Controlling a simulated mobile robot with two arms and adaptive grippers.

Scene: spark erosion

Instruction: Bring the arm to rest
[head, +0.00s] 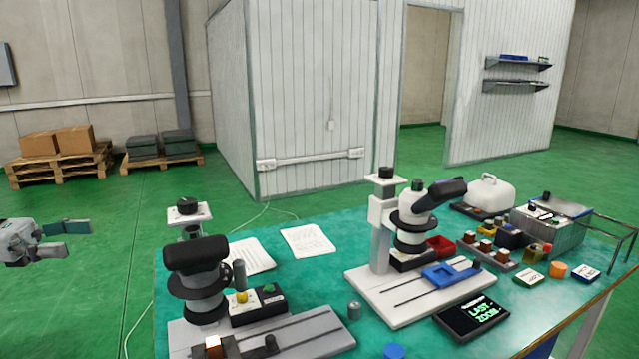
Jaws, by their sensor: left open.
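My left gripper (68,239) comes in at the left edge of the head view. The rest of the left arm is cut off by the picture's edge. My right gripper is not in view.
On the bench stand a dark-headed microscope (197,265) at left and a white microscope (411,226) further right. A metal tank (552,235), small blocks and a black display (472,318) crowd the right side. Pallets with boxes (60,143) stand far back. Floor around the gripper is clear.

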